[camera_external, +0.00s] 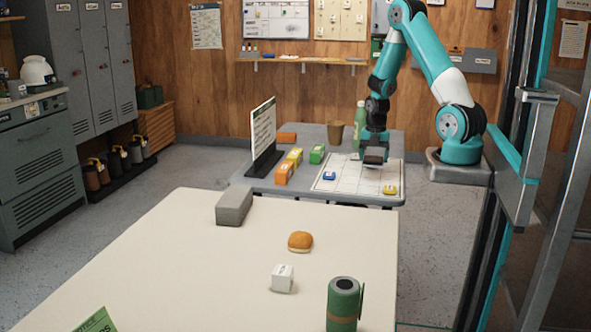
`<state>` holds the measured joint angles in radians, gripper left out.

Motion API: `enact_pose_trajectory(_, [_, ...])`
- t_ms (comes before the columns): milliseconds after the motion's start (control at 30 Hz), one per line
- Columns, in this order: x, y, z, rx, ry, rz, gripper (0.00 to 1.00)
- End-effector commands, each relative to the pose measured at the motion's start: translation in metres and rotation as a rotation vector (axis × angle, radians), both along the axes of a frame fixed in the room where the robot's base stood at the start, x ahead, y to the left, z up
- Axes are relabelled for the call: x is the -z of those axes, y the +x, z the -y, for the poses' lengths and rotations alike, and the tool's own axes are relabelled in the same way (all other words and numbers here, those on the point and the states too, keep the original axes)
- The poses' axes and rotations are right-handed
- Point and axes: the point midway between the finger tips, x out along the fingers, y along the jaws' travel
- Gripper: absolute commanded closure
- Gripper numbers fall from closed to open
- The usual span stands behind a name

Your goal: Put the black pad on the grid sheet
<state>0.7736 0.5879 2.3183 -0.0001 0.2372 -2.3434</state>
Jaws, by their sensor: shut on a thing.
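My gripper (374,147) points down over the grey table and is shut on a small dark block-like thing, which looks like the black pad (374,156). The pad is over the far part of the grid sheet (352,183); I cannot tell whether it touches the sheet or hangs just above it. The grid sheet is white with thin lines and lies flat on the right part of the grey table. A small blue piece (329,176) lies on its left part and a small yellow piece (390,190) near its front right corner.
Left of the sheet are a green block (317,154), orange block (284,173), yellow block (295,156) and upright board (263,138). A brown cup (335,132) and green bottle (360,117) stand behind. A cream table (200,265) with several things is in front.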

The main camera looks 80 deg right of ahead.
Motion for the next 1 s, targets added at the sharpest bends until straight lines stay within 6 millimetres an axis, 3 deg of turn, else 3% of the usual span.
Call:
enact_pose_trajectory(400, [0.049, 0.0, 0.0, 0.0, 0.001, -0.001, 0.47])
enact_pose_trajectory(800, [0.055, 0.001, 0.0, 0.0, -0.001, 0.001, 0.47])
enact_pose_trajectory(833, [0.055, 0.001, 0.0, 0.0, -0.001, 0.001, 0.2])
enact_pose_trajectory(900, [0.054, 0.001, 0.0, 0.0, -0.001, 0.001, 0.04])
enact_pose_trajectory(1000, [0.054, 0.001, 0.0, 0.0, -0.001, 0.001, 0.0])
